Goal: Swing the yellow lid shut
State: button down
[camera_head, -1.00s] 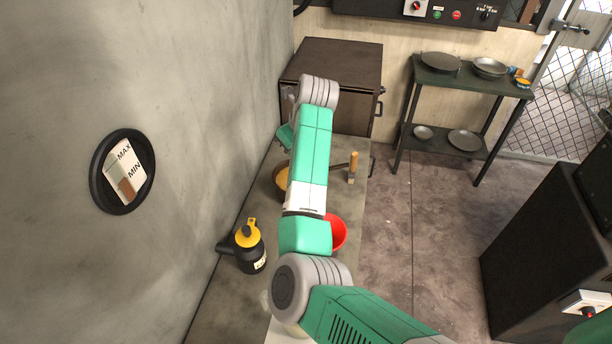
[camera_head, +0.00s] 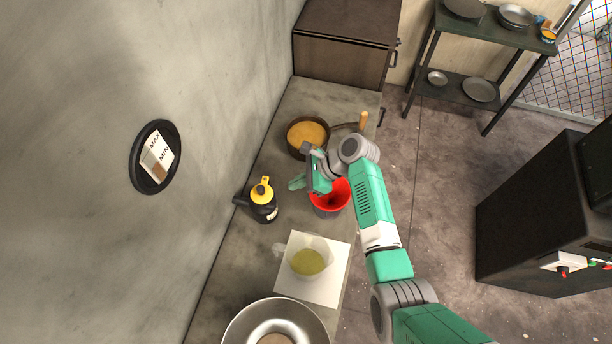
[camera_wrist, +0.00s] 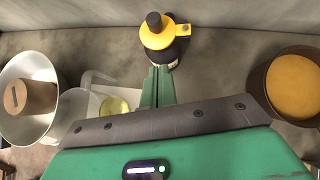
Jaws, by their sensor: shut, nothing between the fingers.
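The yellow lid (camera_head: 262,192) is on top of a black vessel (camera_head: 264,212) with a side spout or handle, near the wall. In the wrist view the lid (camera_wrist: 158,41) has a black knob and a small tab at its right; I cannot tell whether it sits fully shut. The vessel body (camera_wrist: 181,52) is mostly hidden beneath it. My gripper (camera_head: 292,184) is to the right of the vessel in the head view. Its fingers (camera_wrist: 158,70) are together and empty, pointing at the vessel just below the lid; I cannot tell whether they touch it.
A red bucket (camera_head: 330,205) stands below my wrist. A pan with orange-brown contents (camera_head: 306,134) is behind. Bare counter (camera_head: 228,262) lies near the wall.

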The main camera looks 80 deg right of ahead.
aim_at(265, 191)
jog(key=w+a+f, duration=0.1)
jog(key=w+f, duration=0.1)
jog(key=w, duration=0.4)
jog(key=shift+a+f, duration=0.15)
jog(key=shift+f, duration=0.05)
jog(key=shift+w+r, duration=0.1)
jog(key=shift+w, duration=0.05)
jog(key=shift+w+a+r+p, duration=0.15)
jog(key=shift+w+r+p, duration=0.1)
jog(key=shift+p, duration=0.55)
jog(key=shift+w+a+m+h+p, duration=0.25)
jog(key=shift+m+p, duration=0.25)
jog(key=shift+p, duration=0.3)
jog(key=shift+h+p, duration=0.25)
jog(key=shift+p, duration=0.1)
jog(key=shift+f+m, duration=0.3)
jog(key=shift+f, duration=0.05)
